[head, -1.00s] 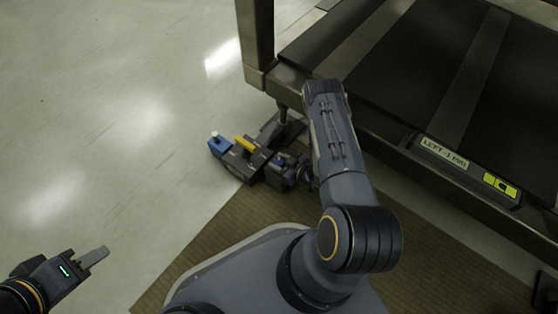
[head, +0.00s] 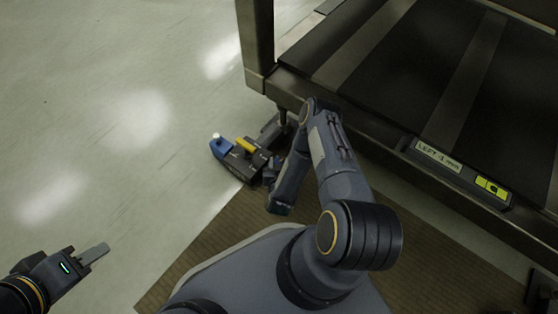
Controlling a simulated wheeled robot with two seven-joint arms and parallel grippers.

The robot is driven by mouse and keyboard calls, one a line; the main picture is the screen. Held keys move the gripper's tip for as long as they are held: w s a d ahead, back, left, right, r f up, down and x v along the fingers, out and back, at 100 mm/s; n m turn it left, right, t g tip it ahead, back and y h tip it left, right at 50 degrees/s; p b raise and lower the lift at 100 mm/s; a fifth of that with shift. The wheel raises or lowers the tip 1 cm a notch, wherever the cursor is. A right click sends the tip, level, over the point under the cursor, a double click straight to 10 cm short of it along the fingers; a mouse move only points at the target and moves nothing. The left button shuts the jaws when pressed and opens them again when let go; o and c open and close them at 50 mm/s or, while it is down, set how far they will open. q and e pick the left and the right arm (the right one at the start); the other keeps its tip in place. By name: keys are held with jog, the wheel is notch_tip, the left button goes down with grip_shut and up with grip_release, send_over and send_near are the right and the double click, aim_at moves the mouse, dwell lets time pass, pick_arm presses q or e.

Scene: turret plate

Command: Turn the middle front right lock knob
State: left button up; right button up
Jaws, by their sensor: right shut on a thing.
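A low dark device (head: 236,162) with a blue end (head: 220,148), a small white knob (head: 216,135) and a yellow bar (head: 247,145) stands at the near left foot of the black-topped table. My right gripper (head: 268,174) is at the device's right side, under my bent forearm. It is shut, but its fingertips and what they hold are mostly hidden, so I cannot tell which knob is there. My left gripper (head: 90,255) is far from the device, at the lower left over bare floor. It holds nothing visible, and its finger gap is unclear.
The black-topped table (head: 345,65) fills the upper right. Its front rail carries a printed label (head: 438,156) and a yellow marker (head: 491,188). A brown mat (head: 215,235) lies on the floor before it. The pale floor (head: 110,130) at left is clear.

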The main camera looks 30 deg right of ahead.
jog(key=m+g+h+p, duration=0.1)
jog(key=m+g+h, duration=0.2)
jog(key=shift+m, duration=0.4)
jog(key=shift+m+g+h, duration=1.3)
jog(key=shift+m+g, duration=0.5)
jog(key=o, duration=1)
